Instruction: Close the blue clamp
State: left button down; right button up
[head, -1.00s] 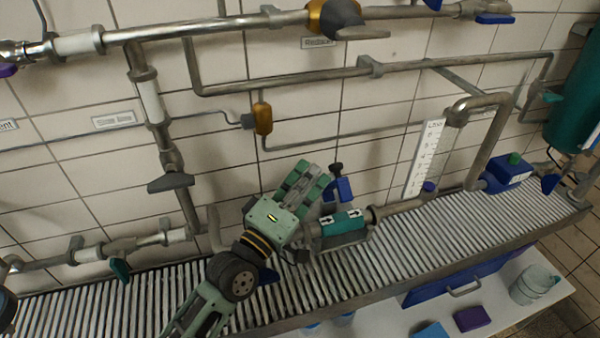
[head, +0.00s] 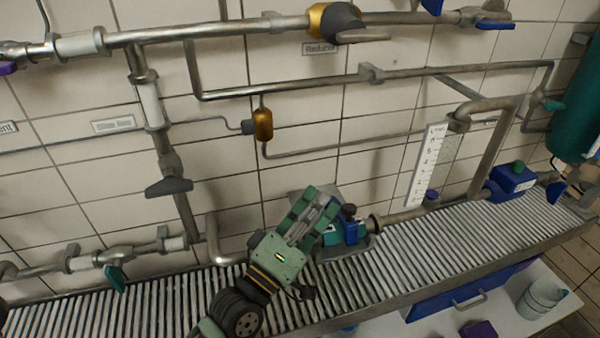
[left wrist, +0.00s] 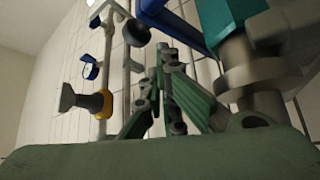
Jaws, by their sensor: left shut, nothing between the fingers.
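The blue clamp (head: 352,226) sits on the pipe section just above the conveyor-like grating, with a dark knob (head: 348,209) on top. Its blue part lies low against the teal section (head: 332,236); whether it is fully shut cannot be told. My left gripper (head: 322,203) is shut and empty, just left of and above the clamp, and its fingers hide part of it. In the left wrist view the shut fingers (left wrist: 165,95) are in the middle, below blue bars (left wrist: 165,18) and a teal part (left wrist: 228,18). My right gripper is not in view.
A metal pipe (head: 400,216) runs right from the clamp toward a blue box (head: 510,180). A bent pipe (head: 214,240) stands left of my gripper. A white scale (head: 425,165) is behind. The ribbed grating (head: 430,245) is largely clear.

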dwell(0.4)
pick_arm(q)
jog(key=shift+s+f, duration=0.1)
jog(key=shift+s, duration=0.05)
jog(key=v, duration=1.1)
jog(key=shift+s+a, duration=0.25)
jog(key=shift+s, duration=0.1)
